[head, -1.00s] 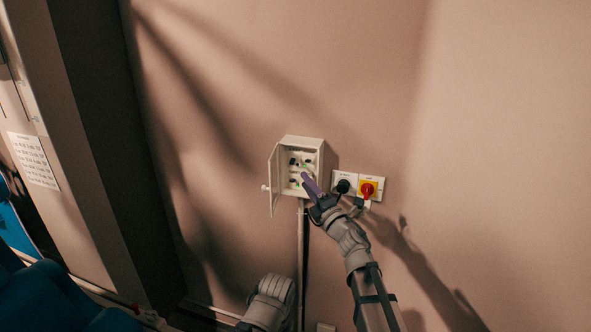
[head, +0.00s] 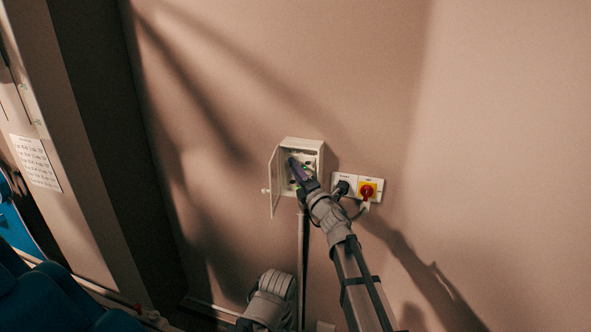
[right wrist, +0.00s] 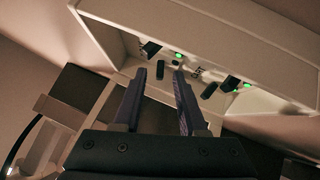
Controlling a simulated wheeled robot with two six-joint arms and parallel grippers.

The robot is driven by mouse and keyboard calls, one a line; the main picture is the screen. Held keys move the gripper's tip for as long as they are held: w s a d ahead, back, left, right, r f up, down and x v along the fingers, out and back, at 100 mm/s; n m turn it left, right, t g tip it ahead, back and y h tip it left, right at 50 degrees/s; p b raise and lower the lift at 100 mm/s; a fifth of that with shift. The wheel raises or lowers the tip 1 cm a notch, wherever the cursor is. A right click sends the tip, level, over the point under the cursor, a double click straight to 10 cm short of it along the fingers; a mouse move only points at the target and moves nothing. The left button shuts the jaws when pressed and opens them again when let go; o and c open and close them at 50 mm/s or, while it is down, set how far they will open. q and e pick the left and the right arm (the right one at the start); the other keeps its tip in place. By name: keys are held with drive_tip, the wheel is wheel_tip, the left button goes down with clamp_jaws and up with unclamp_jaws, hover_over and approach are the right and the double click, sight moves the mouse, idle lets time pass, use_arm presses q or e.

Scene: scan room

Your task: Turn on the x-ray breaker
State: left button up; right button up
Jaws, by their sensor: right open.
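A white breaker box (head: 316,149) is on the wall in the head view, its door (head: 275,183) swung open to the left. My right gripper (head: 293,166) reaches into the box's front, hiding part of the inside. In the right wrist view my right gripper (right wrist: 160,78) is open, with nothing between its two fingers. Ahead of the fingertips is the panel (right wrist: 255,60) with several small black switches, such as one switch (right wrist: 210,90) just right of the fingertips, and green lights (right wrist: 179,55). I cannot read which switch is the x-ray one. My left gripper does not show.
A conduit (head: 301,260) runs down below the box. Blue seats (head: 50,295) are at lower left. The wall around is bare.

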clamp_jaws()
idle(0.4)
wheel_tip(320, 180, up, 2)
drive_tip(key=m+g+h+p, duration=0.1)
drive_tip(key=m+p, duration=0.1)
drive_tip(key=p, duration=0.2)
drive_tip(key=m+g+h+p, duration=0.1)
drive_tip(key=m+p, duration=0.1)
drive_tip(key=p, duration=0.3)
drive_tip(key=shift+s+r+g, duration=0.1)
drive_tip(key=shift+r+g, duration=0.1)
drive_tip(key=shift+g, duration=0.2)
drive_tip(key=m+g+p, duration=0.1)
drive_tip(key=p, duration=0.3)
drive_tip(key=shift+r+g+h, duration=0.15)
drive_tip(key=shift+g+h, duration=0.15)
drive_tip(key=shift+h, duration=0.1)
drive_tip(key=shift+m, duration=0.3)
